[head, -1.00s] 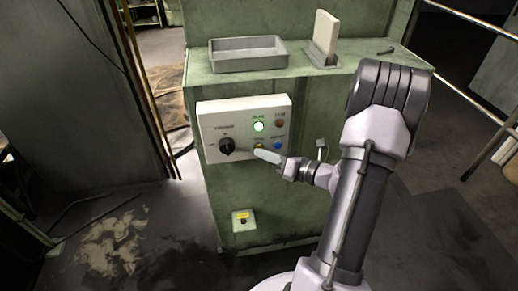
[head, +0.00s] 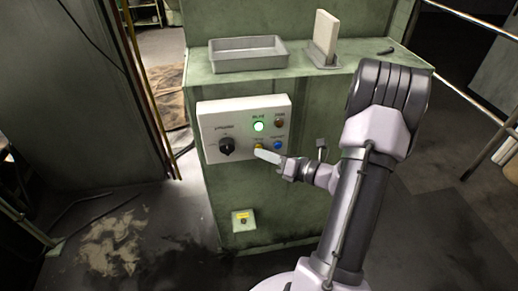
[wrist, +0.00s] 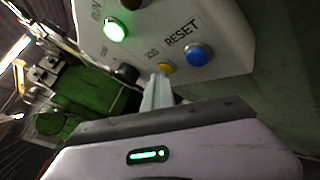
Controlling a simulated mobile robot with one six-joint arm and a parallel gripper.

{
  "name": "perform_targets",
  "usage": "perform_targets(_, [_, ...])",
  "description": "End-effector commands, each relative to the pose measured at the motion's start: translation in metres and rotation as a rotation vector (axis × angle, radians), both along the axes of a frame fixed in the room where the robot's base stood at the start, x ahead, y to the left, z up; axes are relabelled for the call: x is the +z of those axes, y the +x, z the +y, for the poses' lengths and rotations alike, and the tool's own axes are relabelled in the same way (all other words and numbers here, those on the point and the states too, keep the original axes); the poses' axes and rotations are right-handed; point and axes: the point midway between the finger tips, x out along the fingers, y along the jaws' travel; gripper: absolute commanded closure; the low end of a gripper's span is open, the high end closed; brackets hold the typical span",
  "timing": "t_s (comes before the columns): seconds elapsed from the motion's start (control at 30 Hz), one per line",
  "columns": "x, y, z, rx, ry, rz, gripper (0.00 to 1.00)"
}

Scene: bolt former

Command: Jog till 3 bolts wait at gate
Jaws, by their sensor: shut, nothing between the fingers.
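A white control box (head: 211,152) is fixed to the front of the green cabinet. It carries a lit green lamp (head: 259,127), a black rotary knob (head: 227,147), a yellow button (head: 259,146) and a blue button (head: 278,145). My gripper (head: 259,153) is shut and empty, with its tips at the yellow button. In the wrist view the closed fingers (wrist: 160,82) overlap the lower left edge of the yellow button (wrist: 167,68); I cannot tell whether they touch it. The blue button beside RESET (wrist: 197,55) is clear of them. I cannot make out bolts waiting at a gate.
A grey tray (head: 217,67) and an upright pale plate in a grey holder (head: 322,61) stand on the cabinet top (head: 352,66). A small dark part (head: 385,51) lies at the right. Green machinery (wrist: 95,90) shows in the wrist view.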

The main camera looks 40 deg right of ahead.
Motion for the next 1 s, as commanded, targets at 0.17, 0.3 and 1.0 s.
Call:
perform_targets(0.17, [0.000,0.000,0.000,-0.001,0.000,-0.001,1.00])
perform_targets(0.3, [0.000,0.000,0.000,-0.001,0.000,-0.001,1.00])
perform_targets(1.0, [0.000,-0.014,0.009,0.000,0.000,0.000,1.00])
